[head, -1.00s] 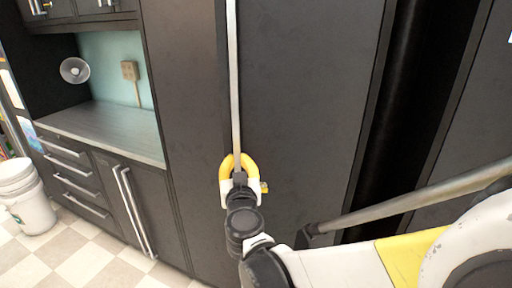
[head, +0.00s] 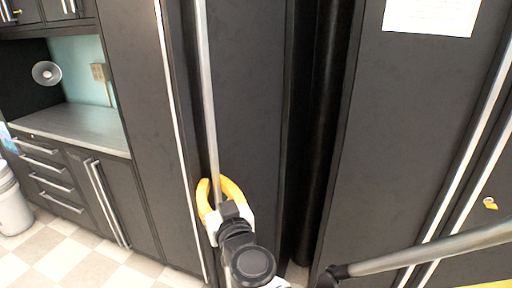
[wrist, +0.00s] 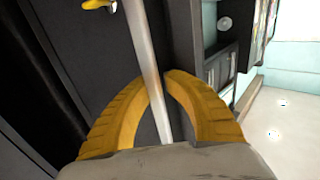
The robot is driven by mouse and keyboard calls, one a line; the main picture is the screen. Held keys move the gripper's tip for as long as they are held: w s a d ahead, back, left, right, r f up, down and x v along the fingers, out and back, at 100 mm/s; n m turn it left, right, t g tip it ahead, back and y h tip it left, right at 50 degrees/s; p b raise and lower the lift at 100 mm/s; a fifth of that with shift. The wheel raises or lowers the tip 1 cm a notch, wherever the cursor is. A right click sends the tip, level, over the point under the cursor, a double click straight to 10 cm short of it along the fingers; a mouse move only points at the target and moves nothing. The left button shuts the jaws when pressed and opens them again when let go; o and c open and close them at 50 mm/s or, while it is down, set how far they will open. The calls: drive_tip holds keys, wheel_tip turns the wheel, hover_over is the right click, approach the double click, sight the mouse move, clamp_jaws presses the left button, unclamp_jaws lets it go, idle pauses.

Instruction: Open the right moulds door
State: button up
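The tall dark door (head: 250,90) has a long silver vertical handle (head: 208,100) along its left edge. My gripper (head: 219,184) is at the lower part of this handle, with its yellow fingers on both sides of it. In the wrist view the handle (wrist: 143,60) runs between the curved fingers (wrist: 160,80), and the fingertips close in on it. A dark gap shows between this door and the neighbouring door (head: 135,110) on the left, so it looks slightly ajar. A yellow key-like piece (wrist: 97,4) shows on the door at the top of the wrist view.
A grey counter (head: 75,125) over dark drawers stands at the left, with a white bucket (head: 12,205) on the tiled floor. Another dark cabinet (head: 400,130) with a paper sheet (head: 430,15) stands at the right. Open floor (wrist: 275,130) shows in the wrist view.

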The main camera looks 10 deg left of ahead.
drive_tip(key=shift+w+a+f, duration=0.15)
drive_tip(key=shift+w+a, duration=0.05)
drive_tip(key=shift+a, duration=0.3)
drive_tip(key=shift+w+a+f, duration=0.15)
drive_tip(key=shift+a, duration=0.3)
drive_tip(key=v, duration=1.2)
drive_tip(key=shift+s+d+r, duration=0.15)
drive_tip(key=shift+d, duration=0.15)
